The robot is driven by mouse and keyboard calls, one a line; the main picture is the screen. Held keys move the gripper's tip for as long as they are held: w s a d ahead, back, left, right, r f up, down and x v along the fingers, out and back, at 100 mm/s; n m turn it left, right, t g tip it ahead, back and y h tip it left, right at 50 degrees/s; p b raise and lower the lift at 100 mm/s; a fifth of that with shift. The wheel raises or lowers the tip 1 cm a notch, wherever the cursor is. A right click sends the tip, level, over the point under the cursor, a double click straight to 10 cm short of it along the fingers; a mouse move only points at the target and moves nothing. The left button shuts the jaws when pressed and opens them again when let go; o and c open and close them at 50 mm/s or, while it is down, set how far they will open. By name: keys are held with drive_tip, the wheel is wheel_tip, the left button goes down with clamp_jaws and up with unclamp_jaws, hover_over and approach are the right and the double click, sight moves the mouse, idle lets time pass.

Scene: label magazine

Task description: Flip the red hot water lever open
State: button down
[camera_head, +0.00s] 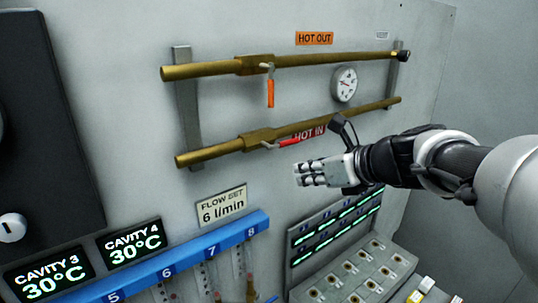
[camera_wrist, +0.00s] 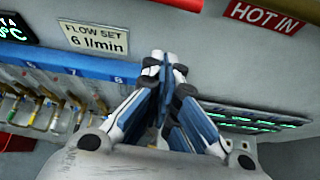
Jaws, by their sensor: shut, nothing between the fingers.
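The red lever (camera_head: 288,142) sits on the lower brass pipe (camera_head: 225,149) in the head view, beside the red HOT IN label (camera_head: 309,133). It points right, roughly along the pipe. My gripper (camera_head: 300,175) is shut and empty, a little below and right of the lever in the picture, and apart from it. In the wrist view my gripper's fingers (camera_wrist: 163,65) are together at the centre.
An orange lever (camera_head: 270,93) hangs straight down from the upper brass pipe (camera_head: 330,60), under the HOT OUT label (camera_head: 314,38). A round gauge (camera_head: 344,84) is between the pipes. Below are a FLOW SET plate (camera_head: 221,206), a blue numbered rail (camera_head: 190,258) and a lit panel (camera_head: 338,226).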

sight(289, 143)
drive_tip(key=w+r, duration=0.1)
drive_tip(key=w+a+r+p, duration=0.1)
drive_tip(key=r, duration=0.1)
idle(0.4)
drive_tip(key=shift+r+n+p, duration=0.3)
drive_tip(key=shift+r+p, duration=0.45)
drive_tip(key=shift+w, duration=0.1)
